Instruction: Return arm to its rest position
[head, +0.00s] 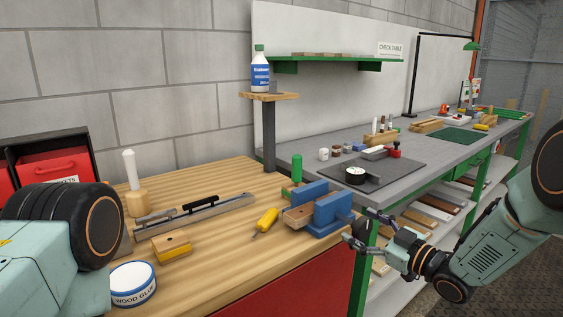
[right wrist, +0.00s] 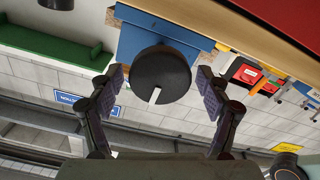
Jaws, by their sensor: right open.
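My right gripper (head: 361,227) is in front of the blue vise (head: 333,210) at the right front corner of the wooden bench. Its fingers are spread, with nothing held. In the right wrist view, a dark round knob (right wrist: 162,74) with a pale mark shows between the open fingers (right wrist: 162,88), with the blue vise (right wrist: 135,42) behind it. I cannot tell how near the knob is. A small wooden piece (head: 298,214) is at the vise's jaws. My left arm shows at the left edge of the head view; its gripper is out of view.
The wooden bench (head: 215,245) holds a yellow-handled tool (head: 266,220), a wood block (head: 172,246), a metal bar clamp (head: 190,211) and a glue tub (head: 133,284). A grey table (head: 325,150) with a gauge (head: 356,175) stands behind. Boards lie on shelves below it.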

